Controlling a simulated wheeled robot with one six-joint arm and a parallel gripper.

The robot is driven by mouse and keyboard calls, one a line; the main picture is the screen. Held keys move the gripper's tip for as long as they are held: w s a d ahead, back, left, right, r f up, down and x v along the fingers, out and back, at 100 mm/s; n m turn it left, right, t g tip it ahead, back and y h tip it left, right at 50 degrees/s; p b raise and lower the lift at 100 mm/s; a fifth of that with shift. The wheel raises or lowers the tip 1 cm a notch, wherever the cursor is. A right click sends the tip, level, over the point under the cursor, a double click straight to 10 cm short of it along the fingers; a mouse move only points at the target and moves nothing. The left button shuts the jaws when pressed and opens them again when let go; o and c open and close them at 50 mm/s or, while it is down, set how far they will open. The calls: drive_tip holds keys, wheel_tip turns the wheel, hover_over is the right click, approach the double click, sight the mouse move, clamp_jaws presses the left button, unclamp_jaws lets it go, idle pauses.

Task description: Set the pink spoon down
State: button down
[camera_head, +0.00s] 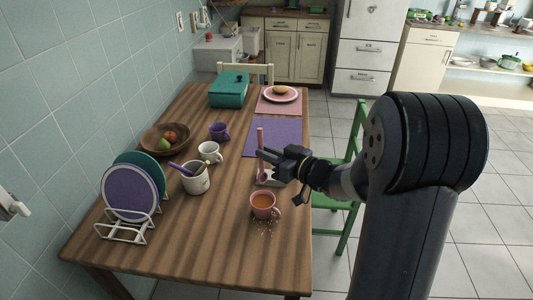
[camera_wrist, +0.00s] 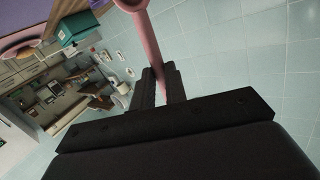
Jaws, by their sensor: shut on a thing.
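The pink spoon (camera_head: 260,138) stands about upright between the jaws of my gripper (camera_head: 270,157), over the right side of the wooden table. In the wrist view, the pink spoon (camera_wrist: 150,42) runs between the two dark fingers (camera_wrist: 157,88), which are shut on it. Its lower end is partly hidden by the gripper in the head view. A small pale dish (camera_head: 268,181) lies just below the gripper; I cannot tell whether the spoon touches it.
A pink mug (camera_head: 263,205) of brown drink stands nearer, with crumbs beside it. A purple placemat (camera_head: 270,137) lies beyond. A white crock (camera_head: 195,179), white mug (camera_head: 210,152) and purple mug (camera_head: 219,131) stand left. A plate rack (camera_head: 128,225) is front left. Green chair (camera_head: 352,170) is right.

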wheel_tip(320, 180, down, 13)
drive_tip(key=b, duration=1.1)
drive_tip(key=shift+r, duration=0.1)
drive_tip(key=c, duration=1.3)
unclamp_jaws()
drive_tip(key=shift+c, duration=0.2)
drive_tip(key=f+p+v, duration=0.1)
drive_tip(key=v, duration=0.9)
drive_tip(key=shift+f, duration=0.1)
